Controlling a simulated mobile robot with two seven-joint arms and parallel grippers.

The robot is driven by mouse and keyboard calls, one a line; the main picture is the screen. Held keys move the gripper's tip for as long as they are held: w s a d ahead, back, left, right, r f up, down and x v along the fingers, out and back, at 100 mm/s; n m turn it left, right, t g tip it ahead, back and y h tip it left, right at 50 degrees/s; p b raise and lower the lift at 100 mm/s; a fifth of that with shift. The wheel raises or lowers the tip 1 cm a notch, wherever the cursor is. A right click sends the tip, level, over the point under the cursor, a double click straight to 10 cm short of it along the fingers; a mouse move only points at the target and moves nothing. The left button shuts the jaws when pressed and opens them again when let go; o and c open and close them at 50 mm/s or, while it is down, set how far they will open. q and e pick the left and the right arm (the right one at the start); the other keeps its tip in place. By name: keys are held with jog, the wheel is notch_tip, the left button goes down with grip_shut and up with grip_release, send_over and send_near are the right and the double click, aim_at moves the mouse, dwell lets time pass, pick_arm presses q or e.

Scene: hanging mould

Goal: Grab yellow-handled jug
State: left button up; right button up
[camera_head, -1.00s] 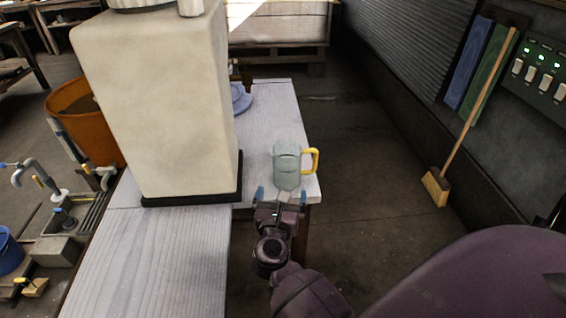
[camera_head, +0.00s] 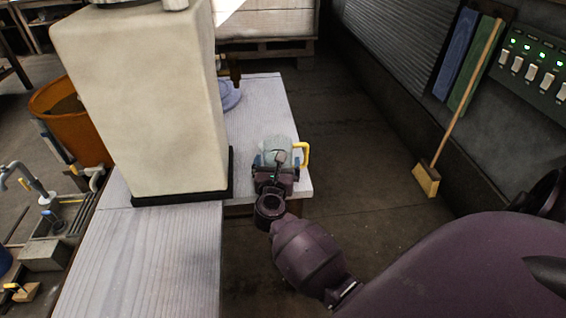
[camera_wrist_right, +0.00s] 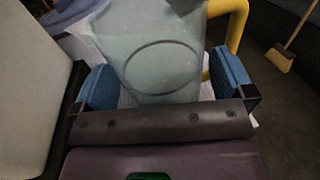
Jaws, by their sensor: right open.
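The jug (camera_head: 281,145) is pale, see-through glass with a yellow handle (camera_head: 304,154) on its right side. It stands upright near the right edge of the table. My right gripper (camera_head: 277,160) is at the near side of the jug and hides its lower part in the head view. In the right wrist view, the jug body (camera_wrist_right: 155,60) is between the two blue finger pads of my open right gripper (camera_wrist_right: 165,85). Gaps show beside the pads, and the yellow handle (camera_wrist_right: 235,25) rises beyond the right pad. My left gripper is not in view.
A tall cream block (camera_head: 140,100) on a dark base stands left of the jug. Blue plates (camera_head: 230,96) lie behind it on the whitish table (camera_head: 262,105). Open floor lies right of the table; a broom (camera_head: 428,178) leans at the right wall.

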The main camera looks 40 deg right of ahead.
jog(key=shift+w+d, duration=0.2)
jog(key=shift+d, duration=0.05)
jog(key=shift+c, duration=0.3)
jog(key=c, duration=0.8)
